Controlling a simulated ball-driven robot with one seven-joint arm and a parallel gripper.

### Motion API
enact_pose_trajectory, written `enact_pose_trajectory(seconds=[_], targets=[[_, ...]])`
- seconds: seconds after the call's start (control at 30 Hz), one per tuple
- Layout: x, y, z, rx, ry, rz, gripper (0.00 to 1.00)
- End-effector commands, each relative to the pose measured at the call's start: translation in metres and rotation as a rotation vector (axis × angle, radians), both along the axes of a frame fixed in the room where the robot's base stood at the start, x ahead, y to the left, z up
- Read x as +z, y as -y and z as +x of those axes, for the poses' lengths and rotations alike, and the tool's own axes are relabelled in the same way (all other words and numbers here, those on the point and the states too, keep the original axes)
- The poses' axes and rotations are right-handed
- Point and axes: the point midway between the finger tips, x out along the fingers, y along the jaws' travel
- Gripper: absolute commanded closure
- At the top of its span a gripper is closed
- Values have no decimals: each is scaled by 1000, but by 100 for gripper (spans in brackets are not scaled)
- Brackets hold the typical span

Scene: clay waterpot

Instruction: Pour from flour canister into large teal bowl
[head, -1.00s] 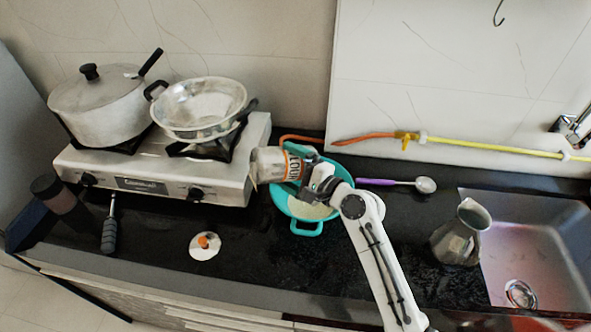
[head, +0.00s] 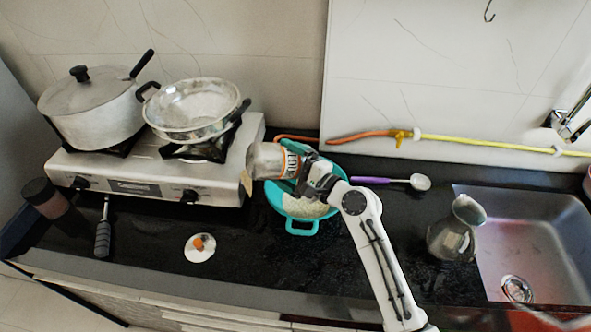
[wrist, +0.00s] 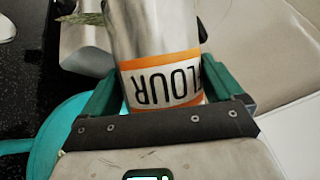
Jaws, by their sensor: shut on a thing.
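The flour canister (head: 271,160) is a metal cylinder with an orange and white label. My gripper (head: 312,177) is shut on it, and in the head view the canister lies tipped on its side with its open end to the left. In the wrist view the canister (wrist: 160,72) sits between the teal fingers, its label reading FLOUR upside down. The large teal bowl (head: 301,226) is on the counter below the canister and gripper, with pale white contents inside. The canister's mouth points beyond the bowl's left rim, toward the stove. My gripper and the canister hide the bowl's back part.
A white lid (head: 199,248) with an orange knob lies on the counter. A metal pitcher (head: 455,232) stands beside the sink (head: 540,235). A purple-handled ladle (head: 420,182) lies behind.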

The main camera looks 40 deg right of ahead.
Motion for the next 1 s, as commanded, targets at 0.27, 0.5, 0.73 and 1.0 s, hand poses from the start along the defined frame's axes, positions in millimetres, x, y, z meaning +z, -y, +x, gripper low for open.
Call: enact_pose_trajectory(seconds=[0.27,0.5,0.73,1.0], targets=[[5,6,-1,-1,30,76,64],[6,7,-2,-1,36,92,64],[6,7,-2,0,35,91,64],[11,6,-1,0,30,78,64]])
